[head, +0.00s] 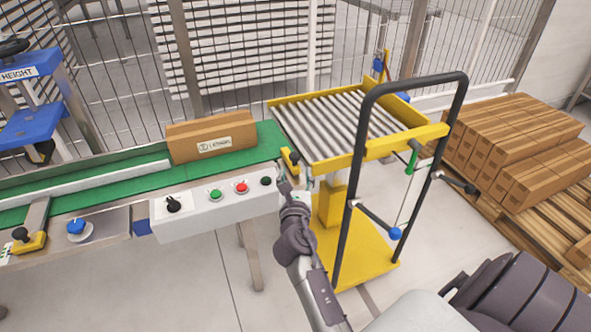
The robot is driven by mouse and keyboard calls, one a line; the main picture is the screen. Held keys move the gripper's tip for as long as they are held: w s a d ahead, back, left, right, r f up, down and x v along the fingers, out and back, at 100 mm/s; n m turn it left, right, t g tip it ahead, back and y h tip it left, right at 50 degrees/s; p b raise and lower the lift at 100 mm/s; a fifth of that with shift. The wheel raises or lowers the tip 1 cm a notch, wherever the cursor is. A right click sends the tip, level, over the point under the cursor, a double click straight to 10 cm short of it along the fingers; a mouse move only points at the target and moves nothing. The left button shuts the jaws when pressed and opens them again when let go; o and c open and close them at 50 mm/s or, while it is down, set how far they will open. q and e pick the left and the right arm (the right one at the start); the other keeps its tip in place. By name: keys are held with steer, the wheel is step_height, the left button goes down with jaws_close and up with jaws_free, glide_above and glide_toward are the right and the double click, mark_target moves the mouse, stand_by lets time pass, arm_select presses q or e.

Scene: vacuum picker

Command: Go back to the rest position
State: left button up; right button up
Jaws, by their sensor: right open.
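My right gripper (281,173) is in the middle of the head view, at the end of my grey arm. It is open, and I see nothing held in it. It is beside the right end of the control panel (220,208), close to the dark button (266,181); I cannot tell whether it touches anything. A green button (216,195) and a red button (241,187) are to its left. My left gripper is not in view.
A cardboard box (211,136) sits on the green conveyor (262,143). A yellow trolley (364,247) with a roller top (345,120) and black handle (420,84) stands close right of my arm. Stacked boxes (515,135) rest on a pallet (557,231). Wire fencing (105,85) closes the back.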

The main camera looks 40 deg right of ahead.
stand_by(0.4)
